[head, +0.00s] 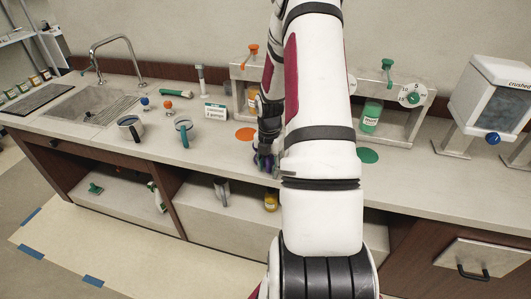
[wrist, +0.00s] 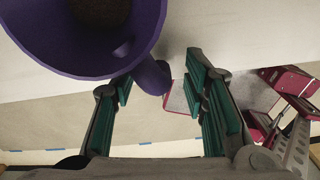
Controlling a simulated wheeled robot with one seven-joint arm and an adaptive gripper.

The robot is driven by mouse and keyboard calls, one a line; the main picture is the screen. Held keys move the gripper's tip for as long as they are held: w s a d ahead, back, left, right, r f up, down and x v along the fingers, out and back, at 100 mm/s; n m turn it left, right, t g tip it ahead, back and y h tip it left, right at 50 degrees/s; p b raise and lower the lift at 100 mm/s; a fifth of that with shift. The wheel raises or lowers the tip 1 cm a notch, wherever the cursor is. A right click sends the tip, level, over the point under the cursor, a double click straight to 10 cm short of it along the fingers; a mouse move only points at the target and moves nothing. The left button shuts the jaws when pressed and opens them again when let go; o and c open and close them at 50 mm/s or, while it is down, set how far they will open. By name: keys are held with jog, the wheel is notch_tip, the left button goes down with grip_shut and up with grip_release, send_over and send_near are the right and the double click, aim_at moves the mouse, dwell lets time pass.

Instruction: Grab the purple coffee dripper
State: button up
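The purple coffee dripper (wrist: 85,40) fills the upper left of the wrist view, close to the camera. Its inside is dark brown at the bottom. Its handle (wrist: 151,77) sticks out to the lower right, in the space between the fingertips of my gripper (wrist: 160,88). The fingers with green pads are apart, and there is a visible gap between the handle and the right finger. Whether the left finger touches the dripper I cannot tell. In the head view only a sliver of purple (head: 260,163) shows at my gripper, by the counter's front; my arm hides the rest.
An orange disc (head: 245,134) lies left of my gripper and a green disc (head: 368,156) right of my arm. Two dispenser stands with bottles (head: 371,115) stand at the back. Mugs (head: 184,130) are to the left. The counter's front edge (head: 225,175) is close.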

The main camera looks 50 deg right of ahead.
grip_shut()
jog(key=shift+r, duration=0.1)
